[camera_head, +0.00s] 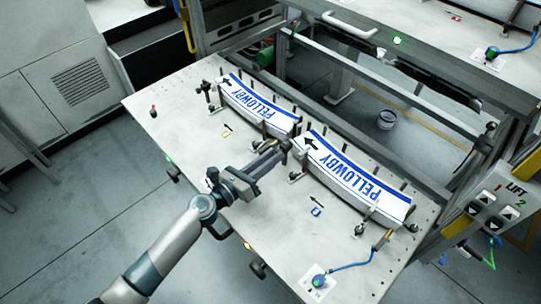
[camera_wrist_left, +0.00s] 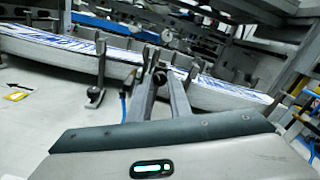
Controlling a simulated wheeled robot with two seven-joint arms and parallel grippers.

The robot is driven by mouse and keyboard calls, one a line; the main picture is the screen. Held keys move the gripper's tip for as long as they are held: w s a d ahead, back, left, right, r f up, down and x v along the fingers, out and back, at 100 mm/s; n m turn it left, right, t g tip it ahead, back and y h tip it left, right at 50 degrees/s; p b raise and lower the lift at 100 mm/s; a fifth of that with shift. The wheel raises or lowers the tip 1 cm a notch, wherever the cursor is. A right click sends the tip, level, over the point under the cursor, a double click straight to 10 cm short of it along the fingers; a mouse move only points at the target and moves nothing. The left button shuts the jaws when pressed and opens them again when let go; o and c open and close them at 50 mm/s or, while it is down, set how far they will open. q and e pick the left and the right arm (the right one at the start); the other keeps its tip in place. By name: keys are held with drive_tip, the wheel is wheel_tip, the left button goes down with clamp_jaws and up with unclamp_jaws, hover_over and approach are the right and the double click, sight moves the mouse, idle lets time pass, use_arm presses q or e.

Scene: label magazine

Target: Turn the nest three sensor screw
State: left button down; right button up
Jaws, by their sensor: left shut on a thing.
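My left gripper (camera_head: 284,148) reaches over the front of the table to the gap between the two label stacks. Its fingers also show in the wrist view (camera_wrist_left: 156,72), closed together on a small dark screw knob (camera_wrist_left: 160,76). In the head view the fingertips mostly hide this knob. I see no number that marks the nest. The left stack of white and blue PELLOWBY labels (camera_head: 258,108) and the right stack (camera_head: 352,184) lie in curved rows between upright posts. My right gripper is not in view.
The grey table (camera_head: 190,135) has bare room in front of the stacks. A blue cable (camera_head: 350,266) runs near its front right corner. A panel marked LIFT (camera_head: 497,208) stands at the right. Thin posts and small clamps (camera_head: 294,177) stand close around the stacks.

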use_arm(q)
drive_tip(key=n+p, duration=0.2)
drive_tip(key=n, duration=0.4)
drive_tip(key=shift+r+n, duration=0.1)
drive_tip(key=shift+n, duration=0.2)
drive_tip(key=n+p, duration=0.2)
drive_tip(key=n, duration=0.4)
drive_tip(key=shift+p, duration=0.3)
drive_tip(key=n+p, duration=0.1)
drive_tip(key=n, duration=0.3)
drive_tip(key=shift+n, duration=0.4)
drive_tip(key=n+p, duration=0.1)
drive_tip(key=n, duration=0.3)
drive_tip(key=c, duration=1.6)
unclamp_jaws()
drive_tip(key=shift+s+a, duration=0.15)
